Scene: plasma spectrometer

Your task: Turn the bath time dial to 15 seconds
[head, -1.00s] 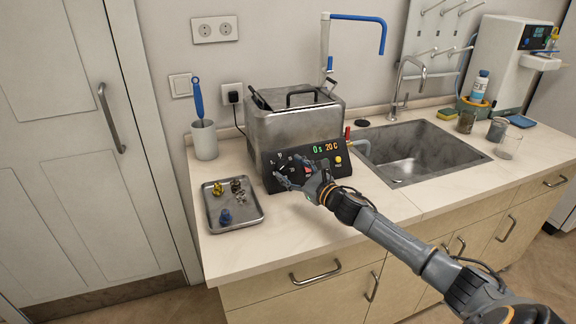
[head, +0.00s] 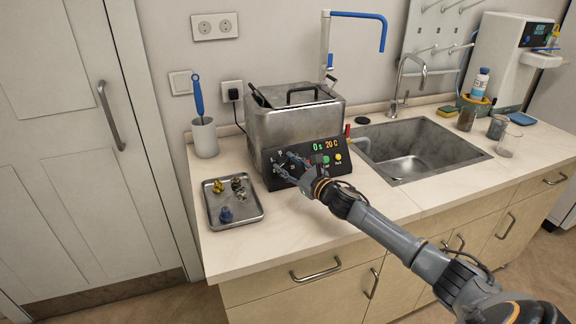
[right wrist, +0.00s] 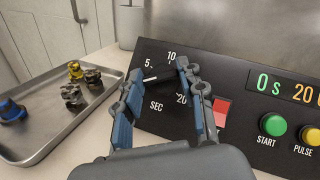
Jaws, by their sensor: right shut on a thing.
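The bath (head: 295,126) is a steel tank with a black sloped control panel (head: 335,169). In the right wrist view, the black time dial (right wrist: 159,73) sits on the panel above the word SEC. The numbers 5, 10 and 20 show around it, and the 15 is hidden behind a finger. My right gripper (head: 283,164), also in the right wrist view (right wrist: 158,72), is shut on the dial with a finger on either side. The dial's exact setting is hard to read. The display (right wrist: 290,88) reads 0 s and 20 C. My left gripper is not in view.
A red switch (right wrist: 222,112), a green START button (right wrist: 273,125) and a yellow PULSE button (right wrist: 309,136) are right of the dial. A metal tray (head: 247,219) with small parts lies left of the panel. The sink (head: 412,160) is to the right.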

